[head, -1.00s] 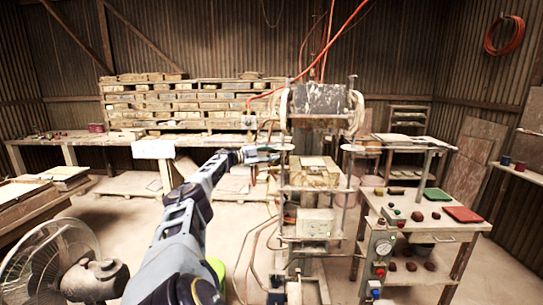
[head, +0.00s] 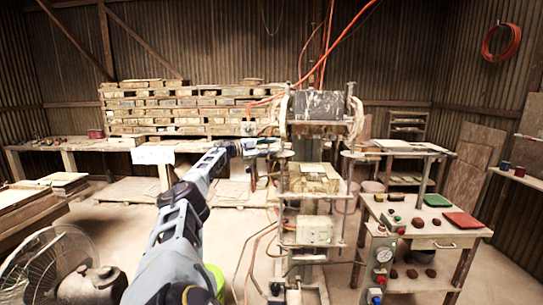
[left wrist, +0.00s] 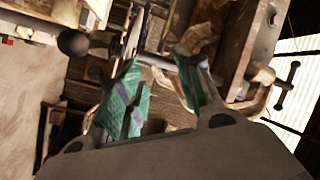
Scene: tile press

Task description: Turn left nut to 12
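The press (head: 318,105) stands in the middle of the head view, with upright columns on both sides. A pale round piece at its left column (head: 284,154), which may be the left nut, is small, and no number on it is readable. My left gripper (head: 268,147) is beside this column at about that height. In the left wrist view my left gripper (left wrist: 160,88) has its green-padded fingers apart. A metal bar with a dark ball end (left wrist: 73,43) passes just beyond the fingertips. I cannot tell whether they touch it. My right gripper is not in view.
A side table (head: 420,232) with red and green tiles stands right of the press, with a control box (head: 380,262) in front. A fan (head: 45,265) is at the lower left. Cables and hoses hang around the press. Shelves of blocks (head: 190,105) line the back.

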